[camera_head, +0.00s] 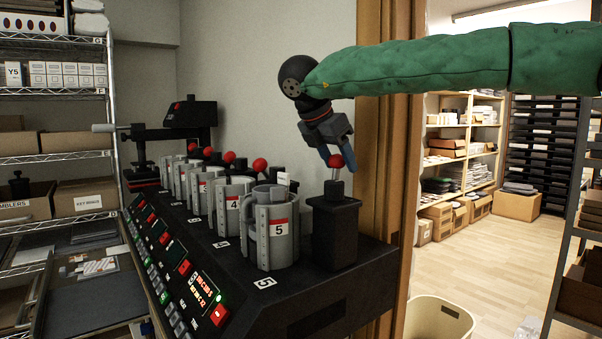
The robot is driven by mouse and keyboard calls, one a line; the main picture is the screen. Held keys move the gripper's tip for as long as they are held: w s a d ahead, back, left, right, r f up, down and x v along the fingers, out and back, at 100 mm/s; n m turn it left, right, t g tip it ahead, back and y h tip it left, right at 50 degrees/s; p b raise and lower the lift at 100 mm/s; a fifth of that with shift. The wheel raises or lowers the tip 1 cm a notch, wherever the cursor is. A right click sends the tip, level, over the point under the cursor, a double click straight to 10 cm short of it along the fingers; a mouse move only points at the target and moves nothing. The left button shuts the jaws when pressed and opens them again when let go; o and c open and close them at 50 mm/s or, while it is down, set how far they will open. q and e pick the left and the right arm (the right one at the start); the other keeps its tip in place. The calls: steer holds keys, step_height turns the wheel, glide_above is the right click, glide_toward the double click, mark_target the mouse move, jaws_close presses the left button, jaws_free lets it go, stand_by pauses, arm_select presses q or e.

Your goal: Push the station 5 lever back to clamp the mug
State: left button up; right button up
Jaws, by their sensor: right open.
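The mug press stands at centre left with a row of numbered stations. The station 5 clamp (277,236) is a grey cylinder marked 5 at the near right end, with a mug (267,194) partly showing inside it. The station 5 lever (336,162) has a red ball knob on a short metal stem. It rises nearly upright from a black block (336,228) right of the clamp. My right gripper (330,157) points down at the red knob, with its blue fingers open close around or beside it. I cannot tell whether they touch. My left gripper is out of view.
Other red lever knobs (260,165) and numbered clamps (229,206) run back to the left. A sloped control panel (172,262) faces left. A wooden door frame (386,150) stands close behind my right gripper. A cream bin (438,318) is at lower right.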

steer(key=shift+s+a+r, duration=0.1)
steer(key=shift+a+r, duration=0.05)
steer(key=shift+r, duration=0.95)
steer(key=shift+s+a+r, duration=0.1)
steer(key=shift+r, duration=1)
steer(key=shift+s+a+r, duration=0.1)
steer(key=shift+a+r, duration=0.05)
steer(key=shift+r, duration=0.95)
steer(key=v, duration=0.6)
steer(key=shift+p, duration=0.45)
